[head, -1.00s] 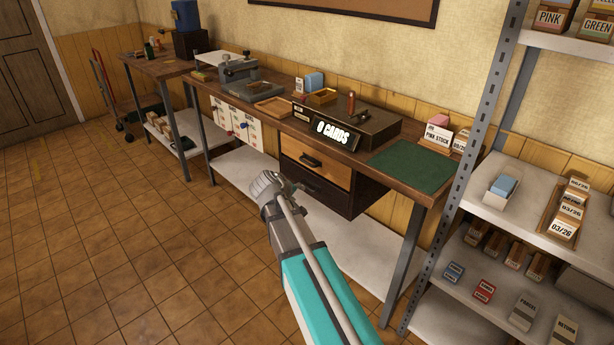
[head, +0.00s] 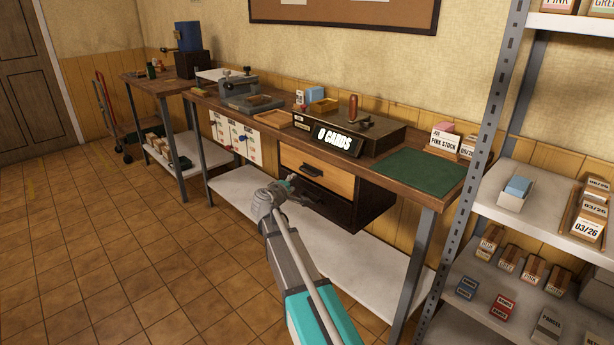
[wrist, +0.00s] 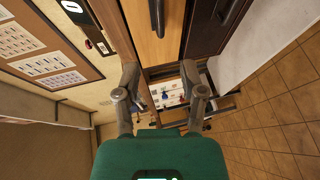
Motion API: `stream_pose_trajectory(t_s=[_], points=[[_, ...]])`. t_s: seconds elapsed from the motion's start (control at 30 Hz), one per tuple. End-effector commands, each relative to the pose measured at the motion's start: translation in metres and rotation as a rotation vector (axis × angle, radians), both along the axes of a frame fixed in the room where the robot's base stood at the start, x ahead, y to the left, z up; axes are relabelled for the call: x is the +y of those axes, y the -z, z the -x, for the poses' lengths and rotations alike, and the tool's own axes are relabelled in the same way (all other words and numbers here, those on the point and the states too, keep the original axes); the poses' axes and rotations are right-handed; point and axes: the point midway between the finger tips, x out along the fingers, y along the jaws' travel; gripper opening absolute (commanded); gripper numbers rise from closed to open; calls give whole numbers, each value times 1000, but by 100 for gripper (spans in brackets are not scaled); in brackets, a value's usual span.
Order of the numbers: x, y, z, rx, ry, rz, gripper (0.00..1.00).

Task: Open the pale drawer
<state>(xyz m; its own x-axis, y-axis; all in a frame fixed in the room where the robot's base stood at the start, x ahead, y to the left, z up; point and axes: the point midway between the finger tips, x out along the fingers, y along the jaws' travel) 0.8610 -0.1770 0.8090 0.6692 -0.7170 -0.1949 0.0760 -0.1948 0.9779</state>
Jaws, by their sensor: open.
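The pale drawer (head: 335,181) is under the bench top, its front flush with the cabinet, so it looks shut. Its dark bar handle (head: 313,171) is at the middle of its front. In the wrist view the pale drawer front (wrist: 169,48) and the handle (wrist: 157,18) are at the top, beyond the fingers. My gripper (head: 287,182) is in front of the cabinet, left of and a little below the handle in the head view. In the wrist view the two fingers (wrist: 160,75) are apart with nothing between them, and the handle is not between them.
A dark drawer (head: 319,204) is right below the pale one, partly behind my gripper. The bench top bears a card display (head: 335,140), a press (head: 248,90) and a green mat (head: 421,171). A metal shelf rack (head: 487,120) stands at the right.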

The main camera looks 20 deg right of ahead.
Motion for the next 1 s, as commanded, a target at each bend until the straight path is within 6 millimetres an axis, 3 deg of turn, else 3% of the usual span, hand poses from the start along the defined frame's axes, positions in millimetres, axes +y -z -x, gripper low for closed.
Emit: stream_pose_trajectory(t_s=[0.47,1.0], points=[[-11,4,-10,0,3,-3,53],[-66,19,-62,1,4,-3,53]])
